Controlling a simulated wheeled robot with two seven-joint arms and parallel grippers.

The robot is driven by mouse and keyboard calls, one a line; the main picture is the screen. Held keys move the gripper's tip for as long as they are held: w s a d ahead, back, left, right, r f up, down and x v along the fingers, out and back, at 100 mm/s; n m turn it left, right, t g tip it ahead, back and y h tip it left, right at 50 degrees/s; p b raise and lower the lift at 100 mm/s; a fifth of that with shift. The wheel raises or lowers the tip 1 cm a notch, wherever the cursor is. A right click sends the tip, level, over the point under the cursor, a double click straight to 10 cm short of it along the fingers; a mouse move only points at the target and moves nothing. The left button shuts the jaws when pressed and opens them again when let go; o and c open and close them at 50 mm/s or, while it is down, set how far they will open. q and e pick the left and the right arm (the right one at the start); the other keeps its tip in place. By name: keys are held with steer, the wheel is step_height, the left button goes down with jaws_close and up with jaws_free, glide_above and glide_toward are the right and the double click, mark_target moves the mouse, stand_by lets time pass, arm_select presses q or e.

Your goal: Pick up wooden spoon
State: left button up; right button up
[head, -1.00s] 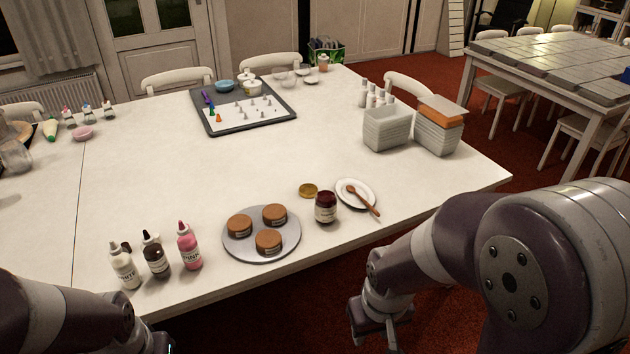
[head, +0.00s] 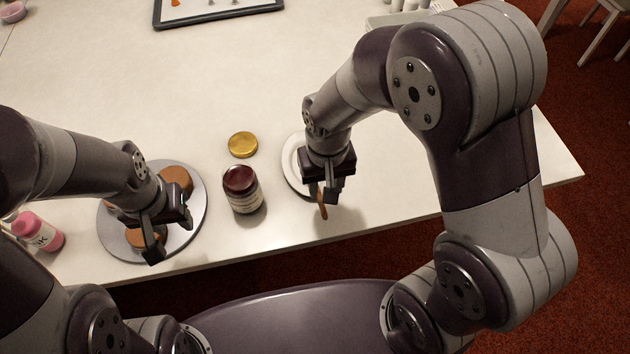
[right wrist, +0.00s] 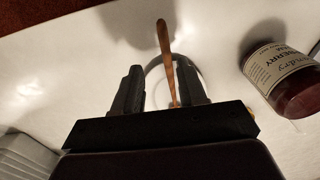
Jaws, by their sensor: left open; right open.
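The wooden spoon (head: 322,211) is mostly hidden behind my right gripper (head: 328,190) in the head view. In the right wrist view the spoon (right wrist: 167,55) runs lengthwise between the two open fingers of the right gripper (right wrist: 158,88), with a gap on each side. The spoon lies over the white saucer (head: 291,169), which is partly covered by the gripper. My left gripper (head: 167,232) is open above the round grey board with brown cakes. Whether it touches a cake cannot be told.
A dark red jam jar (head: 242,190) stands left of the saucer, with a gold lid (head: 243,144) behind it. The round grey board (head: 194,222) carries brown cakes (head: 176,180). A pink bottle (head: 38,232) is at the left.

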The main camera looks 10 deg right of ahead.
mark_target(320, 201)
steer(key=f, duration=0.3)
steer(key=a+f+b, duration=0.1)
steer(key=shift+s+f, duration=0.25)
steer(key=shift+s, duration=0.05)
steer(key=shift+f, duration=0.2)
steer(key=shift+w+d, duration=0.1)
jaws_close()
